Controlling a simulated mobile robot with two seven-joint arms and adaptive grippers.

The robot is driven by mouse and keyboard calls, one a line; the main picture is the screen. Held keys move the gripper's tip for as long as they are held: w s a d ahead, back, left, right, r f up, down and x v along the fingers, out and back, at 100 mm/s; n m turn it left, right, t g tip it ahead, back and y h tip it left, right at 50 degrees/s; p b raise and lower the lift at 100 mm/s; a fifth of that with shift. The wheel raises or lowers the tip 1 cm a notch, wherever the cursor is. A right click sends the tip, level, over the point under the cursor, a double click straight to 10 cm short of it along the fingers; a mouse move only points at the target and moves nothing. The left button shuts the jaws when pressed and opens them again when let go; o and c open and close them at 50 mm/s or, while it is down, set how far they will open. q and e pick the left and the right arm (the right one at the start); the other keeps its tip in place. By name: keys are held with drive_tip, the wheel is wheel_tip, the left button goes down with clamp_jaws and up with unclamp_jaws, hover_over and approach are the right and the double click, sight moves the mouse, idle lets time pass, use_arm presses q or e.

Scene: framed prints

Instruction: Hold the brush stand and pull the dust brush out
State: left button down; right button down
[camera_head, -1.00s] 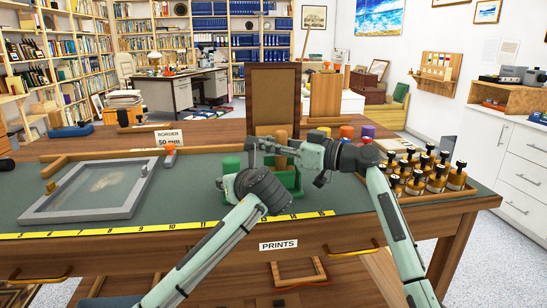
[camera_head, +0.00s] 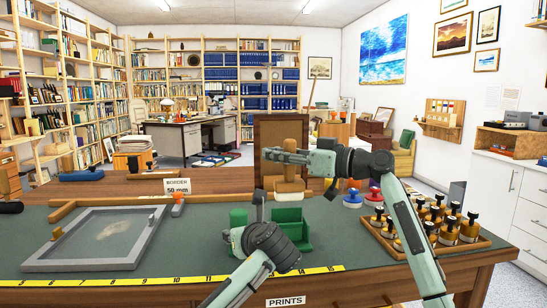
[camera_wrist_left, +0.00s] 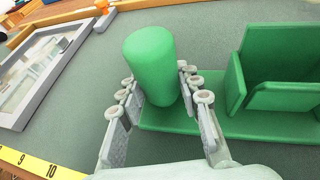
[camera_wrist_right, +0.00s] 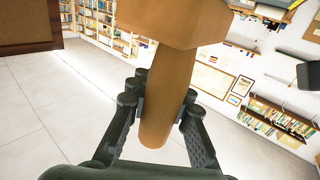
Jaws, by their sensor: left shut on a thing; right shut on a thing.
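The green brush stand (camera_head: 291,232) is on the dark green tabletop, with an open holder and an upright green post (camera_head: 238,217). My left gripper (camera_wrist_left: 160,85) is shut on the post, with fingers on both sides of it in the left wrist view. The dust brush (camera_head: 290,172) has a tan wooden handle and head, and is in the air above the stand's holder, appearing clear of it. My right gripper (camera_head: 277,157) is shut on the handle, which also shows between the fingers in the right wrist view (camera_wrist_right: 160,110). The holder looks empty in the left wrist view.
A grey frame (camera_head: 98,238) lies at left, and a yellow ruler strip (camera_head: 130,281) runs along the front edge. A wooden tray of bottles (camera_head: 474,242) stands at right. A brown upright board (camera_head: 280,135) rises behind the brush. Coloured knobs (camera_head: 352,198) stand right of the stand.

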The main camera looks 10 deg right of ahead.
use_arm(q)
drive_tip(key=shift+r, duration=0.1)
drive_tip(key=c, duration=1)
unclamp_jaws()
drive_tip(key=shift+s, duration=0.1)
